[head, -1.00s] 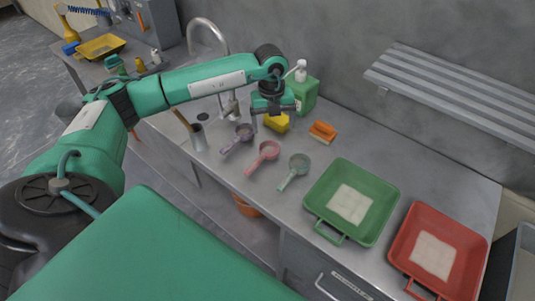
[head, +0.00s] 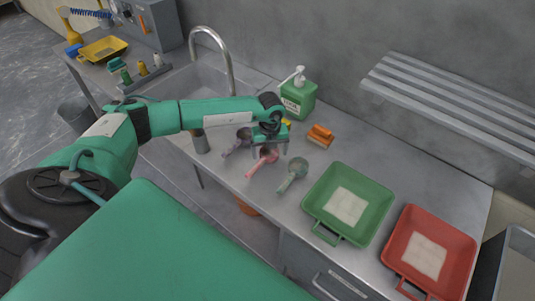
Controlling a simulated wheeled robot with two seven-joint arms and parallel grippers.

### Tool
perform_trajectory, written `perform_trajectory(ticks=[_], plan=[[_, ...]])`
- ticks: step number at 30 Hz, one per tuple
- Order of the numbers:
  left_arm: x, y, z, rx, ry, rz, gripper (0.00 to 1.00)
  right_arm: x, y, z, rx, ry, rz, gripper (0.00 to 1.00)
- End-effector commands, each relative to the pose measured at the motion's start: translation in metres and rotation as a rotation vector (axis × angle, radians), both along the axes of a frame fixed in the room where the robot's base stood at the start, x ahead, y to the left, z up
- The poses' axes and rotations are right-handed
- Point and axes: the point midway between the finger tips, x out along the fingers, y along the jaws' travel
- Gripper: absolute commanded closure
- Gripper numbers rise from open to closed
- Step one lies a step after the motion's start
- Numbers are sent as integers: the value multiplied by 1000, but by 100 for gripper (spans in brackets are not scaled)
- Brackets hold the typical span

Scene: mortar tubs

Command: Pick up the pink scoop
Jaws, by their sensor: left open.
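The pink scoop (head: 259,161) lies on the metal counter between a purple scoop (head: 236,142) on its left and a grey-green scoop (head: 294,174) on its right. Its handle points toward the counter's front edge. My left gripper (head: 268,149) is open and points down at the bowl end of the pink scoop, partly hiding it. I cannot tell whether the fingers touch the scoop. My right gripper is not in view.
A green tub (head: 322,225) and a red tub (head: 392,250) stand to the right. An orange brush (head: 320,136) and a green soap bottle (head: 299,98) are behind the scoops. A slatted shelf (head: 450,100) juts from the wall; a sink (head: 195,85) lies left.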

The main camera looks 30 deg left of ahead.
Motion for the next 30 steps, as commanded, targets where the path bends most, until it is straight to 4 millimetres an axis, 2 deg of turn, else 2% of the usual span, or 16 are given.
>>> perform_trajectory(ticks=[4,11,19,30], plan=[[0,0,-13,1,1,-1,15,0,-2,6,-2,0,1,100],[0,0,-15,0,0,-1,15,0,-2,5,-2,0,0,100],[0,0,-15,0,0,0,66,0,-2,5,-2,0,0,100],[0,0,-10,0,-1,0,66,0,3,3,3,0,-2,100]])
